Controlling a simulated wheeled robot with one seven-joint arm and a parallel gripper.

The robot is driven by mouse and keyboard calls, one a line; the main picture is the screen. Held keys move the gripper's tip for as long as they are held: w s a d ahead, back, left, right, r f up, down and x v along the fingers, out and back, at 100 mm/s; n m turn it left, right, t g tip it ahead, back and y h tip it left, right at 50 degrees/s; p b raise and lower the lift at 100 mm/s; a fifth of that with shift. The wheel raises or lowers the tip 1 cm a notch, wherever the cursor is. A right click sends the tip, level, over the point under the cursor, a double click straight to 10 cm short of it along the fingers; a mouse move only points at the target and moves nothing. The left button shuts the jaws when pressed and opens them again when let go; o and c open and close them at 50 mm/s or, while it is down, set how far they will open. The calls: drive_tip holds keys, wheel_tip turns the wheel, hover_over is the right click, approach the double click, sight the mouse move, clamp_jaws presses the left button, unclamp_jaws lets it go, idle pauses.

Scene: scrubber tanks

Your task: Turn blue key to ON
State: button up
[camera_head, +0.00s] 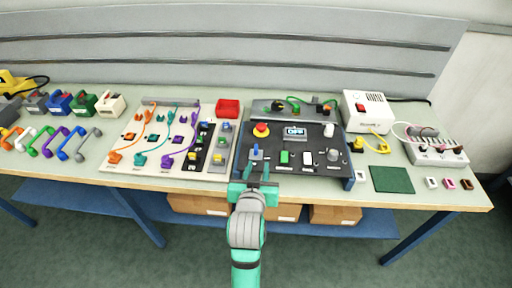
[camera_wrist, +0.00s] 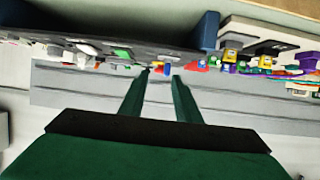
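The blue key (camera_head: 257,153) stands upright in the front left part of the dark control panel (camera_head: 318,159). A small lit display (camera_head: 295,132) is behind it, and its text looks like OFF. My gripper (camera_head: 257,171) is at the front edge of the panel, just in front of the key. Its two green fingers are apart with nothing visible held between them. In the wrist view, my gripper (camera_wrist: 162,75) also shows a gap between the fingertips.
A red and yellow emergency button (camera_head: 261,130) is behind the key. A green button (camera_head: 284,157) and white switches are to its right. A pale board with cables (camera_head: 125,160) lies left. A white box (camera_head: 367,110) stands right. The space in front of the bench is free.

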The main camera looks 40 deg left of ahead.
sight(256, 148)
drive_tip(key=x, duration=0.3)
drive_tip(key=a+r+x, duration=0.1)
drive_tip(key=x, duration=0.3)
drive_tip(key=a+r+x, duration=0.1)
drive_tip(key=x, duration=0.3)
drive_tip(key=shift+s, duration=0.1)
clamp_jaws()
